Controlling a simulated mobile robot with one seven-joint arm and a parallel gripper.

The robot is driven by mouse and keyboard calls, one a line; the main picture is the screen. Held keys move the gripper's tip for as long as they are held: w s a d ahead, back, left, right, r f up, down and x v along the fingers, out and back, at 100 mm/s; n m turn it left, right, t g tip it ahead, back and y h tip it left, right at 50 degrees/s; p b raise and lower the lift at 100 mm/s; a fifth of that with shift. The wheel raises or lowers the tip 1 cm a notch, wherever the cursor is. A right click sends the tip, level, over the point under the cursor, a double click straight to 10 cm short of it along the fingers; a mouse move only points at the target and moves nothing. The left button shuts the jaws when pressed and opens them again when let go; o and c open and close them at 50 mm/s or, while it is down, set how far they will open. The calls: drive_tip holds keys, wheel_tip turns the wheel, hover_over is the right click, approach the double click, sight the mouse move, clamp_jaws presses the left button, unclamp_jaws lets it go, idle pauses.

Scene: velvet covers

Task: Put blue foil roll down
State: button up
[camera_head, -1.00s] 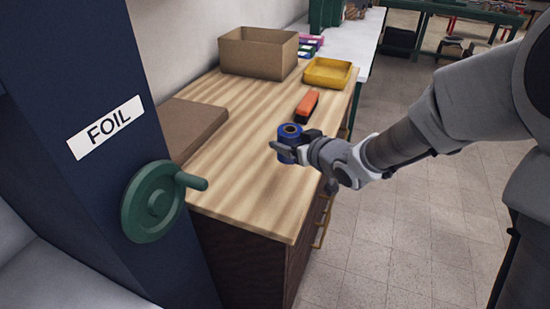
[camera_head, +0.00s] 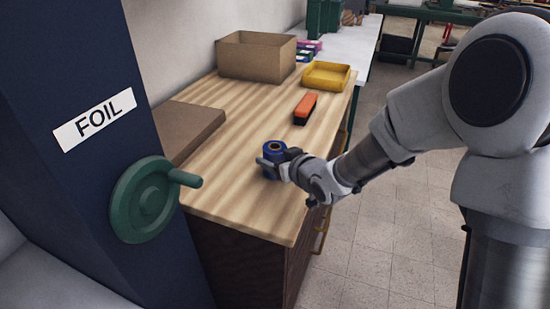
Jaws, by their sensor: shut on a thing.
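The blue foil roll (camera_head: 274,148) is upright, with a dark round hole in its tan-rimmed top. My gripper (camera_head: 270,165) is shut around the roll from the right side, its fingers hiding part of the roll. The roll is at the wooden worktop (camera_head: 225,205), over its front right part. I cannot tell whether its base touches the wood.
An orange-and-black brush-like thing (camera_head: 306,108) lies behind the roll. A yellow tray (camera_head: 326,75) and an open cardboard box (camera_head: 256,56) stand farther back. A flat brown board (camera_head: 188,128) lies at left. A green handwheel (camera_head: 146,199) sticks out from the dark FOIL cabinet (camera_head: 60,60).

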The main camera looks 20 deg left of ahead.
drive_tip(key=o, duration=1.4)
drive_tip(key=shift+o, duration=0.2)
